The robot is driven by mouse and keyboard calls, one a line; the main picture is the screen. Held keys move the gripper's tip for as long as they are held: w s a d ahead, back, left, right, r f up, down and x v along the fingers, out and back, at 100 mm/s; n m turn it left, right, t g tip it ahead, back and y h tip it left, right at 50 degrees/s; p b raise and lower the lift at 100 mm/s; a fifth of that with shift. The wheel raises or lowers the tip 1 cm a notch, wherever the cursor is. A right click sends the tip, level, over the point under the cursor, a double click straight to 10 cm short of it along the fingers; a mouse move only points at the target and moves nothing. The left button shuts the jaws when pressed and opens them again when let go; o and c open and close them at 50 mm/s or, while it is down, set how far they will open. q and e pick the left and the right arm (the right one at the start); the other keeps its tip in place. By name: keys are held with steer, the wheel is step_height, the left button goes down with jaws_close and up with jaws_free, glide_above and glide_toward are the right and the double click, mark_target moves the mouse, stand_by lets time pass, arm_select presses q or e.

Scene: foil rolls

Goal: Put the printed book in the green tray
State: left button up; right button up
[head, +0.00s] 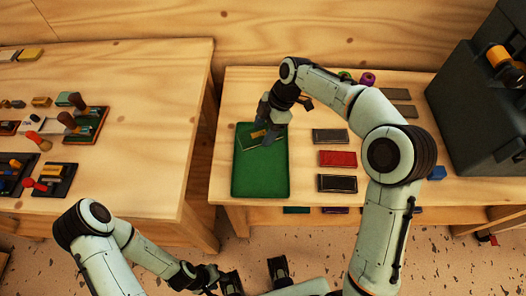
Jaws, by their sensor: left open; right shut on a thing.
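The green tray (262,180) lies on the right-hand table, near its left edge. My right gripper (270,132) is over the far end of the tray and is shut on a small flat book (256,135), dark green with a yellowish patch. The gripper hides part of the book. I cannot tell whether the book touches the tray floor. My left gripper (255,277) is open and empty at the bottom of the view, in front of the table and away from the tray.
Dark flat boxes (337,184) and a red one (338,159) lie right of the tray. A large dark machine (480,100) stands at the right. The left table (130,150) holds stamps and pads, with a gap between the tables.

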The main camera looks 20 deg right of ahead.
mark_target(260, 159)
step_height(260, 159, down, 14)
steer(key=shift+w+r+b, duration=0.1)
steer(key=shift+r+b, duration=0.15)
steer(key=shift+b, duration=0.1)
steer(key=shift+f, duration=0.1)
steer(key=o, duration=1.1)
steer(key=v, duration=1.2)
steer(key=shift+p, duration=0.4)
steer(key=shift+a, duration=0.1)
